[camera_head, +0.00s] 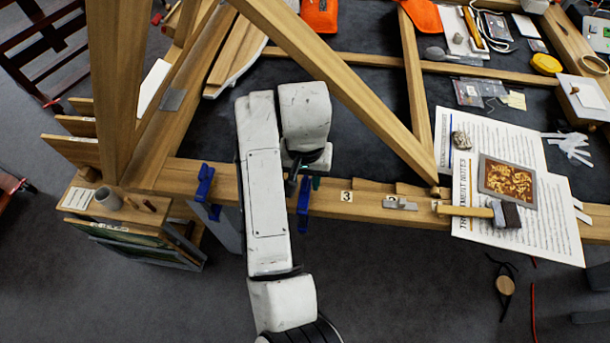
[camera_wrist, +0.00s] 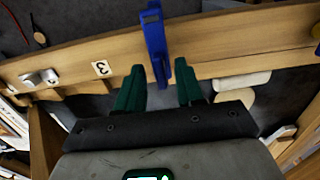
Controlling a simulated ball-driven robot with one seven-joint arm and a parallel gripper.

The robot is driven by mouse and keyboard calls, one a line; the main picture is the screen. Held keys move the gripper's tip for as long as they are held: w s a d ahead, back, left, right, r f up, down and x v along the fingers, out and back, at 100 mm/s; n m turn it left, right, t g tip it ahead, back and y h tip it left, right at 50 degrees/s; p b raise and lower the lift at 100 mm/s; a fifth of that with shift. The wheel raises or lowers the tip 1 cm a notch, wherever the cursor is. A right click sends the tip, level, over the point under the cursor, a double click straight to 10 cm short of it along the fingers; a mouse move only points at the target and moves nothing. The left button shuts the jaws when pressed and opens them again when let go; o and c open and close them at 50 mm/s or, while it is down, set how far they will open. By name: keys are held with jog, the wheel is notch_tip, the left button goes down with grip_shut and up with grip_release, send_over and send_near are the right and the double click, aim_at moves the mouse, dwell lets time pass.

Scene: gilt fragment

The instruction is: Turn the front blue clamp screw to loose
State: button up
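A blue clamp (camera_head: 303,205) sits on the front wooden rail, just left of the label 3. It also shows in the wrist view (camera_wrist: 154,40), its narrow end reaching down between my fingertips. My gripper (camera_wrist: 160,88) has two green fingers, spread apart, with a visible gap on each side of the clamp's end. In the head view my gripper (camera_head: 305,180) is over the clamp's upper end, and my arm partly covers it. The screw itself is not clearly visible, so I cannot tell its setting. A second blue clamp (camera_head: 204,185) is further left on the rail.
The front rail (camera_head: 375,208) carries small metal pieces (camera_head: 398,203). A diagonal beam (camera_head: 340,80) passes behind my gripper. Paper sheets (camera_head: 490,155), a framed gilt piece (camera_head: 508,182) and a brush (camera_head: 490,213) lie to the right.

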grip_shut()
jog(key=shift+r+n+p, duration=0.1)
jog(key=shift+n+p, duration=0.2)
jog(key=shift+p, duration=0.05)
